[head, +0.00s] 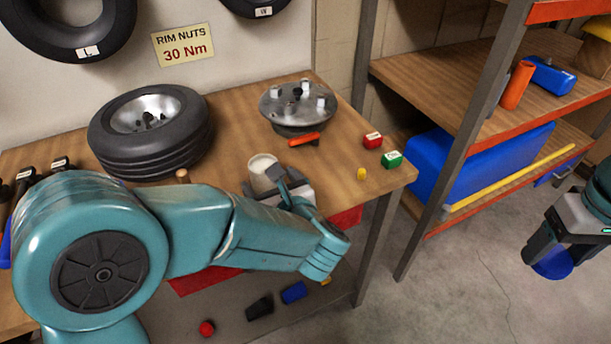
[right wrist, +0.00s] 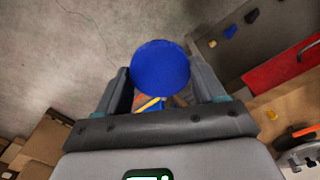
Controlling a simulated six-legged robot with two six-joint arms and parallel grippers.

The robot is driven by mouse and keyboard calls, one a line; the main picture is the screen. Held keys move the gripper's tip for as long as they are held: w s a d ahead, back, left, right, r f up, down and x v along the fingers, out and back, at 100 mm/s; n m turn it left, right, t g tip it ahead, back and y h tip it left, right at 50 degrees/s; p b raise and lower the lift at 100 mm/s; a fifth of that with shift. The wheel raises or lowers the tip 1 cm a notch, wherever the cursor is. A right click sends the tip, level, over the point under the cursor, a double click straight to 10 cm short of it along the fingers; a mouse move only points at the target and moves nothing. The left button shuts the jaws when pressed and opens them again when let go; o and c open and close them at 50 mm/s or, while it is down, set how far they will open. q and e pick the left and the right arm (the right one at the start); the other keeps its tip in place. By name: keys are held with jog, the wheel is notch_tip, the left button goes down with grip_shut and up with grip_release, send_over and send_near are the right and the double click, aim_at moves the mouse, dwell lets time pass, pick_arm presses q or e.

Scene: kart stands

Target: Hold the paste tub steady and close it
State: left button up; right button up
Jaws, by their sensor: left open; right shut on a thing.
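The paste tub (head: 262,164) is a small white cup standing upright and uncovered near the front edge of the workbench. My left gripper (head: 270,186) is open right at the tub, with one finger at its right side. The arm partly hides the tub's lower part, and I cannot tell whether the fingers touch it. My right gripper (head: 560,250) is at the far right, away from the bench, shut on a round blue lid (head: 553,264). In the right wrist view the lid (right wrist: 160,68) sits between the two fingers.
A shelf rack (head: 470,85) stands right of the bench. Several small items lie below the bench.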

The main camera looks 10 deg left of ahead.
aim_at(269, 181)
pick_arm(q)
jog(key=p+x, duration=0.1)
jog(key=x, duration=0.3)
jog(key=shift+w+a+f, duration=0.2)
jog(key=shift+w+f, duration=0.05)
jog(key=shift+w, duration=0.05)
jog(key=c, duration=1.2)
